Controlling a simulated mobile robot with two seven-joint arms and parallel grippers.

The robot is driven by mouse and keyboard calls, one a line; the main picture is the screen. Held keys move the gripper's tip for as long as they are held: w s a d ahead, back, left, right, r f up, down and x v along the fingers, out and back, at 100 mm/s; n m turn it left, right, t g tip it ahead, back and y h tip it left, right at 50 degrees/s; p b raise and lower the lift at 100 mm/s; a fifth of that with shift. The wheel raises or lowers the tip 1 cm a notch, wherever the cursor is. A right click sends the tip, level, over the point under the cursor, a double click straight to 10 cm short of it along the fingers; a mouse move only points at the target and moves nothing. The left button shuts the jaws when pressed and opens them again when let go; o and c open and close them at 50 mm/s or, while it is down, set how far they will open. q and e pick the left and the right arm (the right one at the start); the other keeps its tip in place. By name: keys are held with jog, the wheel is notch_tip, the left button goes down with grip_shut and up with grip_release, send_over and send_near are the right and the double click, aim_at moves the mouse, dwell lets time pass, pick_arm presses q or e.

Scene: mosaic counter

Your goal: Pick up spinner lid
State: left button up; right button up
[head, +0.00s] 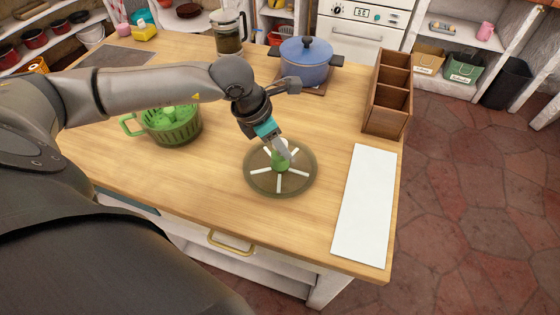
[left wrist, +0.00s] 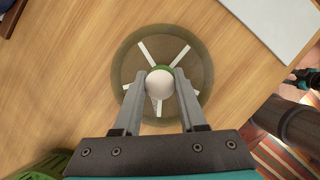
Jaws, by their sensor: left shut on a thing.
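The spinner lid (head: 258,182) is a round, translucent brownish disc with white spokes and a green knob in its middle. It is at the middle of the wooden counter in the head view, and I cannot tell whether it touches the surface. It also shows in the left wrist view (left wrist: 193,58). My left gripper (head: 283,151) reaches down to the knob. Its two fingers (left wrist: 160,88) are on either side of the pale, round knob top and shut on it. My right gripper is not seen in the head view.
A green spinner basket (head: 173,130) stands left of the lid. A white board (head: 364,210) lies to the right. A wooden divided box (head: 388,95) and a blue pot (head: 306,63) stand at the back. Bare counter lies in front of the lid.

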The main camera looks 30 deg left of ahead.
pick_arm(q)
grip_shut()
dwell(0.8)
